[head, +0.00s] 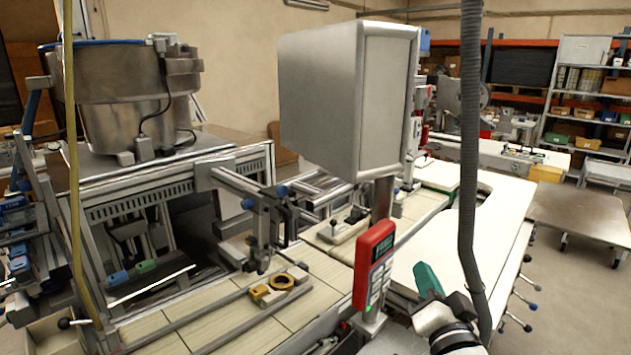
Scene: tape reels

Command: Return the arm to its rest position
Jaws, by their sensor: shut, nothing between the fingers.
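Part of what looks like my own white and black arm shows at the bottom right edge of the head view, beside the grey hose. No tape reel can be clearly identified; a small brown ring-shaped part (282,283) lies on the left worktop, touching or close to a small yellow-brown block (261,294).
A red hand control (373,264) stands at the worktop's front. A grey hose (470,150) hangs on the right. A large grey box (348,95) stands on a post (382,198). A steel bowl machine (125,95) is at the left. Open floor (575,285) lies at the right.

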